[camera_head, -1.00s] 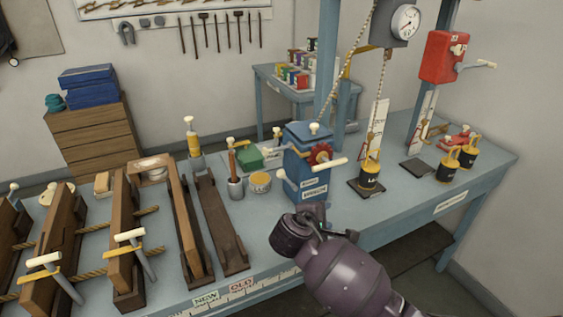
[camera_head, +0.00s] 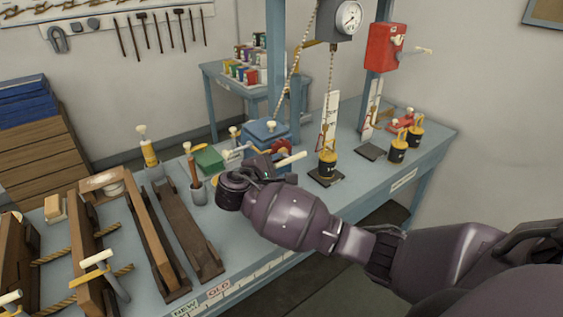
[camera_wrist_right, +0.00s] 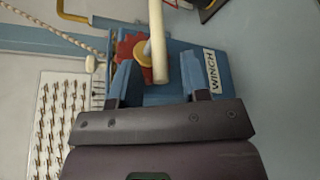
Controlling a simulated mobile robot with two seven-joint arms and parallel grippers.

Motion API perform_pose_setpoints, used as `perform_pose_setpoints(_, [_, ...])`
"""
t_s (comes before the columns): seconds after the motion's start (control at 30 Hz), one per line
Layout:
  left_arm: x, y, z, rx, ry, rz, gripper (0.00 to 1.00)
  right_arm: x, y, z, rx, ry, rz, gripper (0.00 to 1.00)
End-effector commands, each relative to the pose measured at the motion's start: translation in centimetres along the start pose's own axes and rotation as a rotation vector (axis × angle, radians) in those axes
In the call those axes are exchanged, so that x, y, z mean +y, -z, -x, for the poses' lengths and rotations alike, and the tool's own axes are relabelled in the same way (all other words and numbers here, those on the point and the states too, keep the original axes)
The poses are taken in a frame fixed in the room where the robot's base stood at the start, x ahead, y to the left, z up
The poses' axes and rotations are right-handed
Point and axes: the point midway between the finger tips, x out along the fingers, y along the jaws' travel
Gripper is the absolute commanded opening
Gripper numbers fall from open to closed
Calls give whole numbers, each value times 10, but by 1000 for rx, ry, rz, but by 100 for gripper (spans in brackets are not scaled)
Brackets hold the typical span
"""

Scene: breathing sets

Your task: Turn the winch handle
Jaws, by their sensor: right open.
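The blue winch (camera_head: 266,131) stands on the workbench, with a red gear and a cream handle (camera_head: 292,159) on its front side. My right arm hides much of its lower front. In the right wrist view the winch's label (camera_wrist_right: 211,72), its red gear (camera_wrist_right: 130,48) and the cream handle (camera_wrist_right: 157,40) show close up. My right gripper (camera_wrist_right: 155,68) is open, with its two fingers apart on either side of the handle's near end. I cannot tell whether either finger touches it. In the head view the right gripper (camera_head: 268,168) is just in front of the winch. My left gripper is out of view.
A rope and chain run up to a dial gauge (camera_head: 349,17) above. A black weight (camera_head: 327,163) hangs or stands right of the winch. More weights (camera_head: 398,149) and a red box (camera_head: 385,47) are farther right. Wooden troughs (camera_head: 180,235) and a tool cup (camera_head: 197,191) are left.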

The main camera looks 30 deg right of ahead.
Motion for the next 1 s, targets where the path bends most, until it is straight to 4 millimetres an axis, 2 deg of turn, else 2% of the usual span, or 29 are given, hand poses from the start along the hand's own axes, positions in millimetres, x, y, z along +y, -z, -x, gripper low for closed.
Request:
perform_pose_setpoints(0.1, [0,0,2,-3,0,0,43,0,0,-15,-2,0,0,42])
perform_pose_setpoints(0.23, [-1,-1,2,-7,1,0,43,0,0,-24,0,0,0,42])
perform_pose_setpoints(0.6, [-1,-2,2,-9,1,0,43,0,0,-28,1,0,-1,42])
perform_pose_setpoints(0.87, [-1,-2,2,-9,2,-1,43,0,0,-28,1,0,-1,2])
perform_pose_setpoints(1.0, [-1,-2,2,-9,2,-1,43,0,0,-28,2,1,-2,0])
